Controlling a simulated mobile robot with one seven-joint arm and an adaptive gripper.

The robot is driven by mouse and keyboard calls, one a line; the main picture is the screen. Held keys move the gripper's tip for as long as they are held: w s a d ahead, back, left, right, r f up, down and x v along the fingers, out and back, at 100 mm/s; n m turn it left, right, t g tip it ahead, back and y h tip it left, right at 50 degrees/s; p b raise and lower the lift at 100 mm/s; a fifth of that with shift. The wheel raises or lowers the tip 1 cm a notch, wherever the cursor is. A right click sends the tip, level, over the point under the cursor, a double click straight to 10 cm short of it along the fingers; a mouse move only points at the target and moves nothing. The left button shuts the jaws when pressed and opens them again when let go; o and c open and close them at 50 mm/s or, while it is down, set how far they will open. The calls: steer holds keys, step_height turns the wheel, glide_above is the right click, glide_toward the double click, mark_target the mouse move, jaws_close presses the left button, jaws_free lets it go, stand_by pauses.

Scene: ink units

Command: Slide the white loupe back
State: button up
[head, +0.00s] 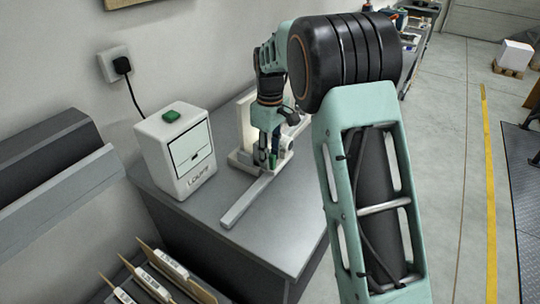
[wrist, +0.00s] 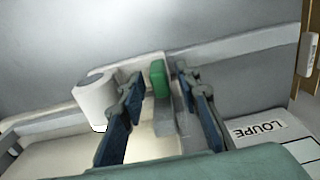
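The white loupe (wrist: 93,97) shows in the wrist view as a short round cylinder left of my gripper. A green tab (wrist: 158,78) on a grey upright piece (wrist: 164,115) stands to its right. My gripper (wrist: 160,80) is open, with its two blue fingers on either side of the green tab; I cannot tell whether either touches it. The left finger lies between the loupe and the tab. In the head view my gripper (head: 268,158) points down over the pale stand with its grey rail (head: 247,202), hiding much of it.
A white box (head: 175,150) with a green button (head: 172,116) stands left on the grey cabinet top (head: 285,235). A LOUPE label (wrist: 265,128) shows at right in the wrist view. A wall lies behind. The cabinet's front right area is clear.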

jaws_close()
stand_by(0.4)
steer(key=shift+s+a+f, duration=0.1)
steer(key=shift+s+a, duration=0.1)
steer(key=shift+s, duration=0.05)
steer(key=s+a+b, duration=0.1)
steer(key=s+a, duration=0.2)
steer(key=s, duration=0.2)
steer(key=s+a+b, duration=0.1)
steer(key=s+a, duration=0.3)
steer(key=s, duration=0.1)
steer(key=s+a+b, duration=0.1)
steer(key=s+a, duration=0.2)
steer(key=s, duration=0.2)
steer(key=shift+s+a, duration=0.15)
steer(key=shift+s, duration=0.2)
jaws_free()
steer(key=shift+s+a, duration=0.1)
